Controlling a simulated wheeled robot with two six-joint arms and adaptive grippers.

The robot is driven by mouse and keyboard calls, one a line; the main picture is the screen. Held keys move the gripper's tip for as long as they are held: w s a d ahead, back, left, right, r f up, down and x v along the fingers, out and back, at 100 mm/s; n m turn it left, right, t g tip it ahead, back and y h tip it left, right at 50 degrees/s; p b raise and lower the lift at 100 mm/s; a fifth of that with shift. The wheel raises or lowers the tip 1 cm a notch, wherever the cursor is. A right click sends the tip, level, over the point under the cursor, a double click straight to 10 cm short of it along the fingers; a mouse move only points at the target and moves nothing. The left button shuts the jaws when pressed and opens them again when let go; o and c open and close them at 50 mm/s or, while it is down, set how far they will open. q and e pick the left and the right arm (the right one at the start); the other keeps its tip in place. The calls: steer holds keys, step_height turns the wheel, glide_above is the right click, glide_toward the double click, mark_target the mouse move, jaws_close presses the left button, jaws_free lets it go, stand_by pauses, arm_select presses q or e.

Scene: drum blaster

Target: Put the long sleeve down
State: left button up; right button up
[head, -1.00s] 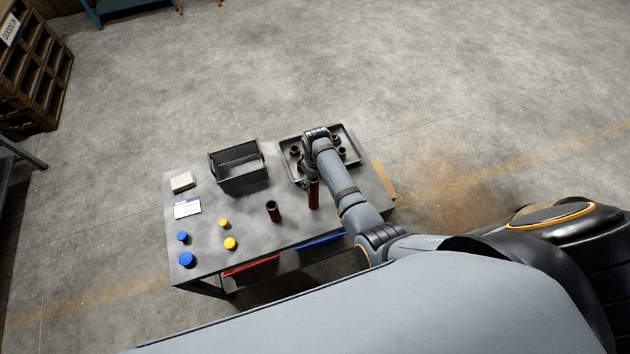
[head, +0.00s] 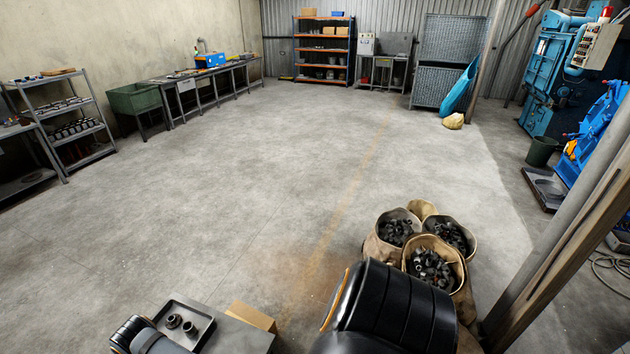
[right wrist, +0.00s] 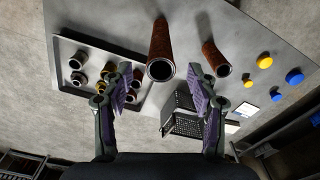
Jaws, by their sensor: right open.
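The long reddish-brown sleeve (right wrist: 161,48) stands on the grey table (right wrist: 190,15) in the right wrist view, its dark open end toward the camera. My right gripper (right wrist: 162,88) is open, with one finger on each side below the sleeve's open end in the picture. Neither finger appears to touch it. A second, smaller-looking brown sleeve (right wrist: 214,58) stands to its right. My left gripper is not in view.
A metal tray (right wrist: 57,70) with several ring parts lies left of the gripper; it also shows in the head view (head: 207,330). A dark basket (right wrist: 180,124) is below centre. Yellow caps (right wrist: 264,62) and blue caps (right wrist: 294,77) sit at right. Sacks of parts (head: 372,247) stand beyond.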

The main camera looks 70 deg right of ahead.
steer(key=s+d+f+m, duration=0.1)
steer(key=s+d+f, duration=0.1)
steer(key=s+f, duration=0.7)
steer(key=s+d+f+m, duration=0.1)
steer(key=s+d+f, duration=0.35)
steer(key=f, duration=0.85)
steer(key=s+d+f+m, duration=0.1)
steer(key=s+d+f, duration=0.1)
steer(key=s, duration=0.6)
steer(key=s+d+f, duration=0.2)
steer(key=s+f, duration=0.3)
steer(key=s, duration=0.4)
steer(key=s+d+f+m, duration=0.1)
steer(key=s+f, duration=0.3)
steer(key=s, duration=0.4)
steer(key=shift+s+d+m+t+h, duration=0.3)
steer(key=shift+s+d+t+h, duration=0.1)
steer(key=shift+d, duration=0.1)
